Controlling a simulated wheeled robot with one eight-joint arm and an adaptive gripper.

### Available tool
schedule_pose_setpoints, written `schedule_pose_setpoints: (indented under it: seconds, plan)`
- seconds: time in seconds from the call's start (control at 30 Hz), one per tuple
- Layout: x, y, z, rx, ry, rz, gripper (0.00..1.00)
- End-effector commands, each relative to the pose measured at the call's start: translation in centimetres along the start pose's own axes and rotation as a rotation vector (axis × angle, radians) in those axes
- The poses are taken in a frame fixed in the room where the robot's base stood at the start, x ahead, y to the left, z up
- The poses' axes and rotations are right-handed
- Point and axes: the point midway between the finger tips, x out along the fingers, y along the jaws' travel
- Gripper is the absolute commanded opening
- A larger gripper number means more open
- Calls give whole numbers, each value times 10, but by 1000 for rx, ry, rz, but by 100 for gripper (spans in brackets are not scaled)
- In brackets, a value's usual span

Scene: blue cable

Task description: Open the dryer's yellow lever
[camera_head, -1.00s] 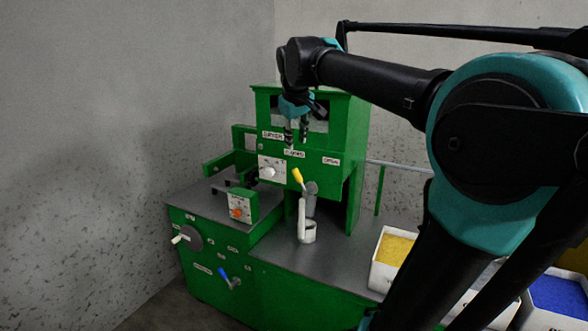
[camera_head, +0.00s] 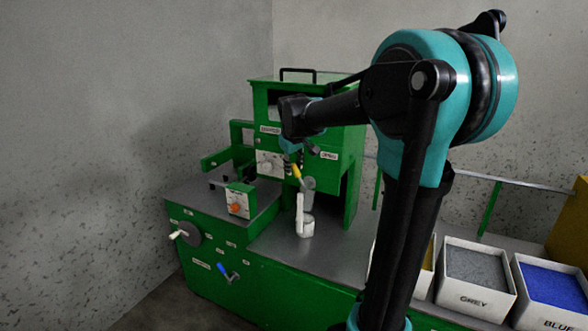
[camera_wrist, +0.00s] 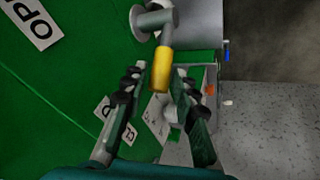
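The dryer's yellow lever (camera_head: 297,171) sticks up and slightly left from the front of the green dryer (camera_head: 343,180), above a white holder. My gripper (camera_head: 294,167) is at the lever's top end and partly covers it in the head view. In the wrist view, the yellow handle (camera_wrist: 162,72) lies between the tips of my open gripper (camera_wrist: 158,78), with a gap on its left side and less room on its right. The lever's grey pivot (camera_wrist: 153,18) shows beyond the handle. I cannot tell whether a finger touches it.
A white holder (camera_head: 305,218) stands below the lever on the metal worktop. A control box with an orange knob (camera_head: 235,208) and a white dial panel (camera_head: 268,163) are to the left. Bins of grey (camera_head: 478,268) and blue (camera_head: 553,292) material stand at the right.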

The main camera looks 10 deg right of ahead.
Motion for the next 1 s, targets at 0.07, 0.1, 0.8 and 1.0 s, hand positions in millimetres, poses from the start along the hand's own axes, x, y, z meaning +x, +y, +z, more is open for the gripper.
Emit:
schedule_pose_setpoints:
  seconds: [0.07,0.1,0.8,1.0]
  plan:
    - [7,0,0,0,0,0,28]
    - [10,0,0,0,0,0,28]
    - [13,0,0,0,0,0,0]
    - [13,0,0,0,0,0,0]
